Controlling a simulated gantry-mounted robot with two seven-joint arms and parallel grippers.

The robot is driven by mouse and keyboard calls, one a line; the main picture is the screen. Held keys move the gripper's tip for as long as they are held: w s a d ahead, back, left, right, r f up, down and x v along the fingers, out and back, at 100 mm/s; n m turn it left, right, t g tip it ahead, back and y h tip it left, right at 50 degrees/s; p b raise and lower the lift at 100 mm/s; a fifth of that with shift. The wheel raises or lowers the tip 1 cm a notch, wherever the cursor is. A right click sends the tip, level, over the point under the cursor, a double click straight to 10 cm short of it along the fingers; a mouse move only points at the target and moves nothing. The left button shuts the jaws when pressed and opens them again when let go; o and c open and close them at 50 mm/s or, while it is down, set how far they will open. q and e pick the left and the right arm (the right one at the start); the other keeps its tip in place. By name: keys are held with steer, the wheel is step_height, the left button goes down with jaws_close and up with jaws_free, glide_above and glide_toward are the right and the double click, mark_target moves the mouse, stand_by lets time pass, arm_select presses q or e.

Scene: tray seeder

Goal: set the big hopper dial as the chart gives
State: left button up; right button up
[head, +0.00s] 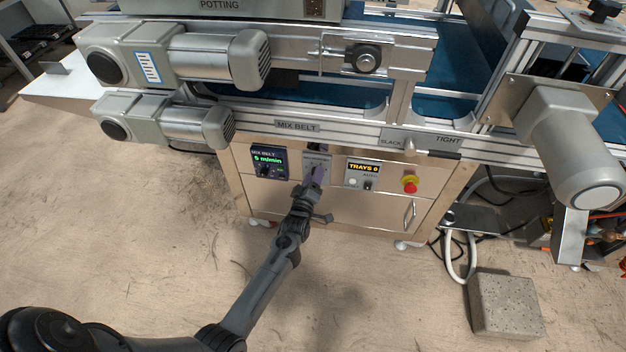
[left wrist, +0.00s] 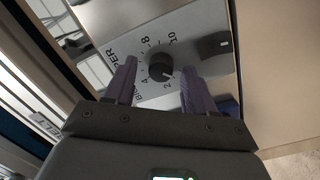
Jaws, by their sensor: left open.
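The big hopper dial is a black round knob (left wrist: 160,67) on a pale plate (left wrist: 200,22) with printed numbers, among them 2, 4, 8 and 10, seen in the left wrist view. Its white pointer mark lies on the side toward the 2. The plate's lettering is partly hidden by a finger. My left gripper (left wrist: 159,72) is open, with one purple finger on each side of the knob; I cannot tell whether they touch it. In the head view my left gripper (head: 317,176) is at the panel and covers the knob. No readable dial chart shows. My right gripper is out of view.
Left of the dial is the mix belt display (head: 269,164), reading 5 m/min. Right are the trays display (head: 363,168) and a red stop button (head: 410,184). The belt frame (head: 297,126) overhangs the panel. A drawer handle (head: 410,212) juts out below. Floor in front is clear.

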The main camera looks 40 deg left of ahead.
arm_select(q)
steer(key=shift+c, duration=0.6)
jaws_close()
